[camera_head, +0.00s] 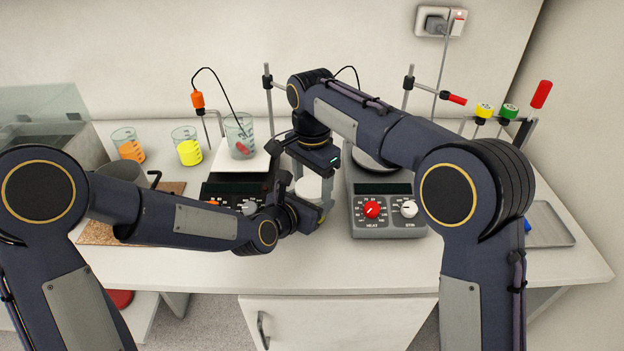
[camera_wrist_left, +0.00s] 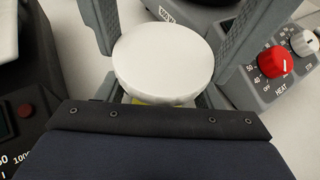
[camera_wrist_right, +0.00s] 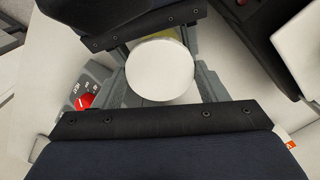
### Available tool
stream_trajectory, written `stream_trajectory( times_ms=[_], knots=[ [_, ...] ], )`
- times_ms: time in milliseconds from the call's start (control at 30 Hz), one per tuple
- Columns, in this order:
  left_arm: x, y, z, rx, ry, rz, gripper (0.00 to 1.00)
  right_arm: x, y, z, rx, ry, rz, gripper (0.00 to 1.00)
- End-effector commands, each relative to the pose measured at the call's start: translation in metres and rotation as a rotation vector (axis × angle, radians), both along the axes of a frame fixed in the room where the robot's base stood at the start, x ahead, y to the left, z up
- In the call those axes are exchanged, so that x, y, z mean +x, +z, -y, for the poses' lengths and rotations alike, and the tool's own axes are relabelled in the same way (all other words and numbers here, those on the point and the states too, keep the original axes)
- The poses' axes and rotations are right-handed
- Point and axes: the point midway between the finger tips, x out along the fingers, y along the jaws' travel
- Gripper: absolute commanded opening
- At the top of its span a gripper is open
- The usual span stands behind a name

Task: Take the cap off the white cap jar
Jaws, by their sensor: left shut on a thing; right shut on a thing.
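The white cap jar stands between the two hotplates, mostly hidden by my grippers; its round white cap (camera_head: 308,187) shows in the head view. The cap also shows from above in the left wrist view (camera_wrist_left: 163,60) and the right wrist view (camera_wrist_right: 159,70). My left gripper (camera_head: 314,214) comes in from the left, low, with its fingers on both sides of the jar below the cap. My right gripper (camera_head: 308,178) comes down from above, its fingers on both sides of the cap. A yellowish strip of the jar (camera_wrist_left: 150,102) shows under the cap.
A grey hotplate (camera_head: 388,216) with red and white knobs stands close on the right. A black hotplate (camera_head: 225,193) bearing a beaker (camera_head: 240,136) stands close on the left. Beakers of orange (camera_head: 131,150) and yellow (camera_head: 189,152) liquid stand at the back left. The front table edge is clear.

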Motion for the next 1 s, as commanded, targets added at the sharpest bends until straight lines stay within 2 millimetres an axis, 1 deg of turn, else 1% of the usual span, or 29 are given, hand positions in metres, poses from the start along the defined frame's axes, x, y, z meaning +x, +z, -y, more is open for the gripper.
stream_trajectory(
  times_ms=[100,167,267,400,500,600,700,933,967,1000],
  knots=[
    [0.0001,0.0002,0.0,-0.001,0.0,0.001,0.0,-0.0001,0.0001,0.0001,0.0,0.012,0.0,0.38],
    [0.0001,0.0002,0.0,-0.001,0.0,0.001,0.0,-0.0001,0.0001,0.0001,0.001,0.06,-0.001,0.38],
    [0.0002,0.0002,-0.0001,-0.001,0.0,0.001,0.0,0.0,0.0002,0.0003,0.001,0.231,-0.001,0.38],
    [0.0002,0.0003,-0.0001,0.0,0.001,0.001,0.0,-0.0002,0.0005,0.0004,0.002,0.548,-0.002,0.38],
    [0.0002,0.0002,-0.0001,0.0,0.001,0.001,0.0,-0.0001,0.0006,0.0006,0.0,0.732,-0.002,0.38],
    [0.0002,0.0002,-0.0002,0.0,0.001,0.001,0.0,0.0,0.0007,0.0007,0.0,0.843,-0.002,0.38],
    [0.0003,0.0002,-0.0003,0.0,0.001,0.0,0.0,0.0,0.0008,0.0007,0.0,0.886,-0.001,0.38],
    [0.0003,0.0001,-0.0004,0.0,0.001,0.0,0.0,0.0001,0.0008,0.0006,0.0,0.887,-0.001,0.38],
    [0.0003,0.0001,-0.0004,0.0,0.001,0.0,0.0,0.0001,0.0008,0.0007,0.0,0.887,-0.001,0.67],
    [0.0003,0.0001,-0.0004,0.0,0.001,0.0,0.0,0.0001,0.0008,0.0007,0.0,0.886,-0.001,0.72]
  ],
)
